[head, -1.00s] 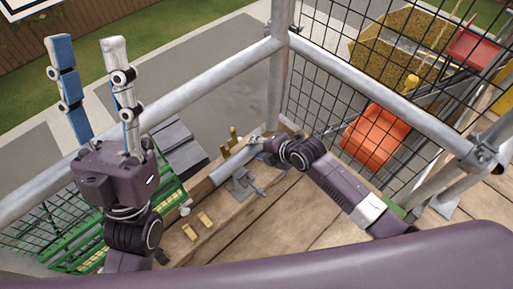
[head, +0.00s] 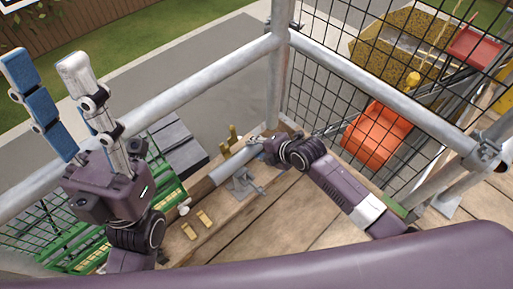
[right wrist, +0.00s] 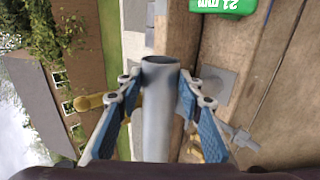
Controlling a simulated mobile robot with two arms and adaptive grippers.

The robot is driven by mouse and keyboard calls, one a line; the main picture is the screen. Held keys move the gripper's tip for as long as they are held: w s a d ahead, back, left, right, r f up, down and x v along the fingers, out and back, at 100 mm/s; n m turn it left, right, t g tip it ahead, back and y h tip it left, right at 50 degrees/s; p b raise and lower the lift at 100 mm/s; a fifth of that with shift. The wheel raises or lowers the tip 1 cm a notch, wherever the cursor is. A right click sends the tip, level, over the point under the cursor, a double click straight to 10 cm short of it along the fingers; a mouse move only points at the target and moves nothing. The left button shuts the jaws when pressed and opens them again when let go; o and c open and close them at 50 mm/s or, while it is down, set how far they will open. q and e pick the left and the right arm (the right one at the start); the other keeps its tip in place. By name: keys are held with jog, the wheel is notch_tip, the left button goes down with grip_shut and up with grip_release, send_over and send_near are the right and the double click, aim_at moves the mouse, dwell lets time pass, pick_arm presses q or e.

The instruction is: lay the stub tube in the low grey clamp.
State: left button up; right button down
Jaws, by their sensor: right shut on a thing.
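The stub tube (head: 228,166) is a short grey pipe, slanting along the wooden boards in the head view. It also fills the middle of the right wrist view (right wrist: 157,115), its open end facing away. My right gripper (right wrist: 158,84) is shut on it, with a blue-padded finger on each side. In the head view this gripper (head: 260,146) is at the tube's far right end. The low grey clamp (head: 241,184) is just beside the tube on the near side; I cannot tell whether they touch. My left gripper (head: 48,68) is raised, open and empty.
Brass-coloured pieces (head: 204,218) lie on the boards in front. Dark grey tiles (head: 176,145) and a green rack (head: 60,235) are at left. Scaffold rails (head: 385,95) and mesh enclose the corner. A green box (right wrist: 222,6) shows in the right wrist view.

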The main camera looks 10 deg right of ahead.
jog(key=shift+f, duration=0.25)
jog(key=shift+f+b, duration=1.05)
jog(key=shift+f, duration=0.45)
jog(key=c, duration=1.3)
grip_release()
jog(key=shift+o, duration=0.2)
jog(key=shift+f, duration=0.1)
jog(key=shift+f, duration=0.1)
jog(key=v, duration=1.2)
